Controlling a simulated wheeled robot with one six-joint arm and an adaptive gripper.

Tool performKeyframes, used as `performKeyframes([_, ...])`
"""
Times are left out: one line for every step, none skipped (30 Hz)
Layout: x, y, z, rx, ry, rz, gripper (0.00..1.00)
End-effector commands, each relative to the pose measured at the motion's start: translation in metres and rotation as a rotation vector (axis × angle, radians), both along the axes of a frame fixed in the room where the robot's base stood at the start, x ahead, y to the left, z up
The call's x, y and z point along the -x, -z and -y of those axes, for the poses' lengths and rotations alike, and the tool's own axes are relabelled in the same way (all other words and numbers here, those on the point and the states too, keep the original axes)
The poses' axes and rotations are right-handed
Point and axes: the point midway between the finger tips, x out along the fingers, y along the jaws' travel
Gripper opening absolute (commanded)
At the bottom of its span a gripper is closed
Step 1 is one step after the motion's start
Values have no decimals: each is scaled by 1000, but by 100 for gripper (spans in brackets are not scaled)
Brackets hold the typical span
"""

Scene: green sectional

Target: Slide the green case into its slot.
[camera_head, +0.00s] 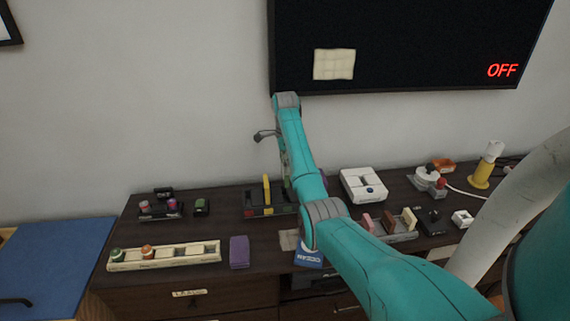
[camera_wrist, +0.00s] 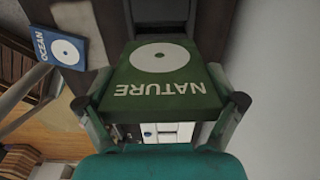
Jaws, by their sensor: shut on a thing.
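The green case (camera_wrist: 168,98), marked NATURE with a white disc, fills the middle of the wrist view. My gripper (camera_wrist: 166,106) is shut on it, with one finger at each side edge. In the head view my arm hides nearly all of the gripper and case. There, a dark rack (camera_head: 258,212) with a yellow upright piece (camera_head: 267,190) stands on the dresser beside my arm. A dark piece with a pale edge lies just beyond the case in the wrist view; I cannot tell whether it is the slot.
A blue OCEAN case (camera_head: 308,257) lies near the dresser's front, also in the wrist view (camera_wrist: 58,47). A purple block (camera_head: 239,252), a long cream tray (camera_head: 165,257) and a white console (camera_head: 363,186) stand around. The wall and a screen (camera_head: 420,45) are behind.

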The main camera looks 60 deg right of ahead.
Motion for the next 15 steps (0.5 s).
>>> performKeyframes([0,0,0,0,0,0,57])
performKeyframes([0,0,0,0,0,0,57])
performKeyframes([0,0,0,0,0,0,57])
performKeyframes([0,0,0,0,0,0,57])
performKeyframes([0,0,0,0,0,0,57])
performKeyframes([0,0,0,0,0,0,57])
performKeyframes([0,0,0,0,0,0,57])
performKeyframes([0,0,0,0,0,0,57])
performKeyframes([0,0,0,0,0,0,57])
performKeyframes([0,0,0,0,0,0,57])
performKeyframes([0,0,0,0,0,-1,57])
performKeyframes([0,1,0,0,0,-1,57])
performKeyframes([0,2,0,0,0,-1,57])
performKeyframes([0,3,0,0,0,-1,57])
performKeyframes([0,4,0,0,0,-1,57])
